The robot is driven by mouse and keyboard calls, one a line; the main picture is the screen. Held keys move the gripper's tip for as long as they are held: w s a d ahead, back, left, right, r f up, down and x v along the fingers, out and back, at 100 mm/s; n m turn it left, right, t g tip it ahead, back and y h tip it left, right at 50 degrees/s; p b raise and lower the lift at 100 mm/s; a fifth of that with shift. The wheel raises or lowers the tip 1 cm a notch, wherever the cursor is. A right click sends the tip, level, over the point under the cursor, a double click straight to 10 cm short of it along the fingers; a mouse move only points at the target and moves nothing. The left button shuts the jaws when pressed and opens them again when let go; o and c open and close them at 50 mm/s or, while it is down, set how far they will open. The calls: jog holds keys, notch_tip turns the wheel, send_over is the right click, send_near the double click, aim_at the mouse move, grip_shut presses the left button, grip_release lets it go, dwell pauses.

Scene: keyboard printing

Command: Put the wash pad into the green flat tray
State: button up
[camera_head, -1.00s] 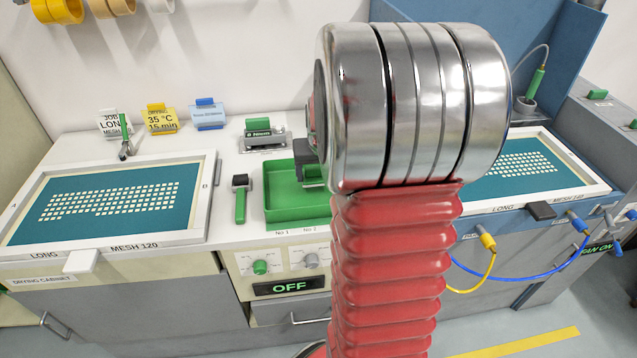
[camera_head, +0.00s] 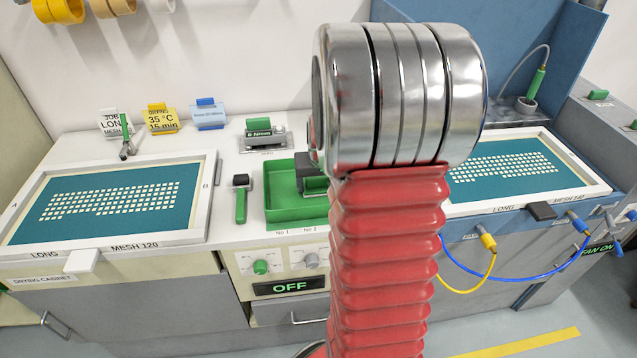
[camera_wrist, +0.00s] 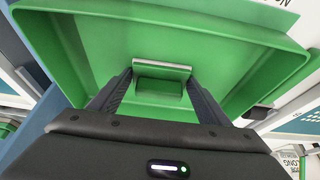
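The wash pad (camera_wrist: 160,85) appears as a green block with a grey edge between my fingertips in the wrist view. My gripper (camera_wrist: 160,80) looks shut on it, with a finger at each side. In the head view, the gripper (camera_head: 311,166) shows dark above the green flat tray (camera_head: 285,214), with the green pad (camera_head: 315,186) just below it. The pad is within the tray's outline; I cannot tell whether it touches the tray floor. My arm hides the tray's right side in the head view. The tray (camera_wrist: 240,45) fills much of the wrist view.
A green-handled tool (camera_head: 240,203) with a dark head lies left of the tray. A framed screen (camera_head: 110,205) is farther left, another (camera_head: 505,172) to the right. A green-topped holder (camera_head: 260,135) stands behind the tray. Blue and yellow hoses (camera_head: 492,265) hang at the right front.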

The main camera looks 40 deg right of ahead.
jog(key=o, duration=0.4)
jog(key=v, duration=1.2)
jog(key=shift+r, duration=0.15)
dwell(0.7)
jog(key=s+a+r+n+y, duration=0.1)
jog(key=s+a, duration=0.3)
jog(key=a, duration=0.5)
jog(key=s+a+r+n+t, duration=0.1)
jog(key=s+a+r+n, duration=0.1)
jog(key=a, duration=0.8)
jog(key=s+a+r+n+y, duration=0.1)
jog(key=s+a+n, duration=0.2)
jog(key=s+a, duration=0.3)
jog(key=a, duration=0.4)
jog(key=shift+a+r+n+t+y, duration=0.2)
jog(key=shift+r+n+t+y, duration=0.1)
jog(key=shift+r+n+t, duration=0.1)
